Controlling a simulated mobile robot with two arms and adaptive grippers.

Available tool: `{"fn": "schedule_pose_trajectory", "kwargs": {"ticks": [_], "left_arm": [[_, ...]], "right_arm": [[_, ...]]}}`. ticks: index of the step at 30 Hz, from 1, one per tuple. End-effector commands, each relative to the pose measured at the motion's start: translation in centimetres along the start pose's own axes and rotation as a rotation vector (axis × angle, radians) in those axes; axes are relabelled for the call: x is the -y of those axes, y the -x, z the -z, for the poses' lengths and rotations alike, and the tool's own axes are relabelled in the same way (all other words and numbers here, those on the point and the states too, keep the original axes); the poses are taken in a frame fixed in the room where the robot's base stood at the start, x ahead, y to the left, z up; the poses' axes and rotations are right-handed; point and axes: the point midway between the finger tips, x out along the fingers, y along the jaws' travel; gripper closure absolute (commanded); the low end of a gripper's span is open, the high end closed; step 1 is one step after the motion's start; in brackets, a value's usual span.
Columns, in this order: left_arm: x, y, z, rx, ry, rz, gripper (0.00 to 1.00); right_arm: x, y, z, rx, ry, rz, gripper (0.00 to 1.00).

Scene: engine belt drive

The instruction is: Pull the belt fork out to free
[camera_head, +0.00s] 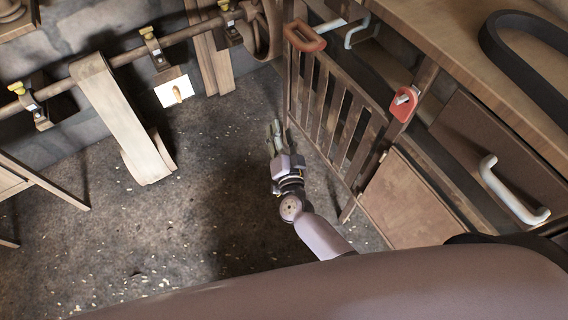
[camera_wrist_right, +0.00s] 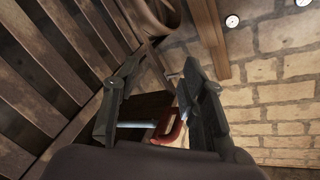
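My right gripper (camera_head: 275,132) is in the middle of the head view, over the floor and left of a slatted wooden gate. In the right wrist view the gripper (camera_wrist_right: 160,85) has its two dark fingers apart. A red loop handle (camera_wrist_right: 172,128) with a pale metal bar shows between the fingers in that view; I see no contact with it. An orange-red loop handle (camera_head: 305,37) with a pale bar beside it is at the gate's top end in the head view. I cannot tell for sure which part is the belt fork. My left gripper is not in view.
The slatted gate (camera_head: 335,112) carries a red fitting (camera_head: 403,103). A bench (camera_head: 470,45) with a black belt (camera_head: 510,45) and a drawer handle (camera_head: 510,190) is at right. A wall shaft (camera_head: 130,55) carries a pale hanging belt (camera_head: 125,120). Floor left of the gripper is clear.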

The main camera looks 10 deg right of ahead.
Motion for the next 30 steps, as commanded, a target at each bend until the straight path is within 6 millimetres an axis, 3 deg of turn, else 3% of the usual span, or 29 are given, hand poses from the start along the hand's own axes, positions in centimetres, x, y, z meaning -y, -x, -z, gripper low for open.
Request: {"fn": "schedule_pose_trajectory", "kwargs": {"ticks": [15,30], "left_arm": [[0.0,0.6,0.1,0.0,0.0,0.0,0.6],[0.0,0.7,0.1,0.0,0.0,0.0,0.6]], "right_arm": [[-5.5,3.4,-6.6,0.223,0.182,-0.008,0.61],[-6.5,4.1,-7.7,0.261,0.209,-0.01,0.61]]}}
